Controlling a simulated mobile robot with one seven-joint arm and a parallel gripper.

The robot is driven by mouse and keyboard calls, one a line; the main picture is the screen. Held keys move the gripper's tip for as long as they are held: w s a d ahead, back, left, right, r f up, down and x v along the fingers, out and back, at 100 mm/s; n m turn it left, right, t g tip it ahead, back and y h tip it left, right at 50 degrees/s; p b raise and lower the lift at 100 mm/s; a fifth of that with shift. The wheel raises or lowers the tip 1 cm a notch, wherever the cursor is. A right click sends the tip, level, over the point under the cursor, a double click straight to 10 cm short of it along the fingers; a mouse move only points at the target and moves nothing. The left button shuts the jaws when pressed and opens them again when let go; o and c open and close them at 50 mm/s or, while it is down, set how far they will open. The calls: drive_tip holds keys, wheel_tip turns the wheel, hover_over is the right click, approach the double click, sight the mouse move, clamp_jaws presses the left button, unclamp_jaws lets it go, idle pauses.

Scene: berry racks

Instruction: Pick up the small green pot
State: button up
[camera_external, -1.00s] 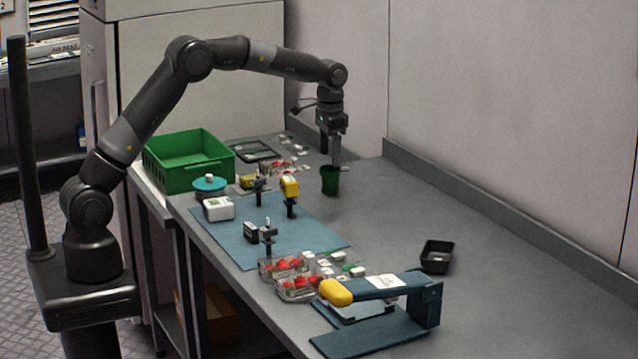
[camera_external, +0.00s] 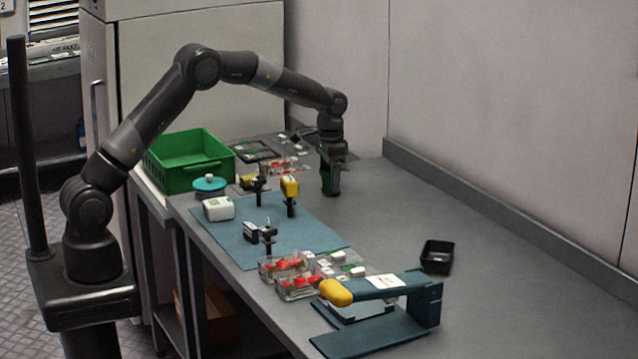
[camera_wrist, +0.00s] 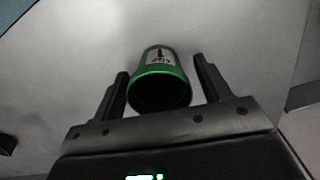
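The small green pot (camera_wrist: 160,72) stands on the grey table, with its dark open mouth and a pale label showing in the wrist view. My gripper (camera_wrist: 161,80) is open, with one finger on each side of the pot and a visible gap on both sides. In the external view my gripper (camera_external: 331,188) is low at the far part of the table and hides most of the pot (camera_external: 325,181).
A green crate (camera_external: 195,185) stands at the back left. A blue mat (camera_external: 225,240) with clamps, berry punnets (camera_external: 280,265) and a blue sealer with a yellow handle (camera_external: 335,292) lie nearer. A black tray (camera_external: 437,257) sits at right. The table right of the pot is clear.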

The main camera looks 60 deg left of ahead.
drive_tip(key=c, duration=0.9)
drive_tip(key=shift+o, duration=0.2)
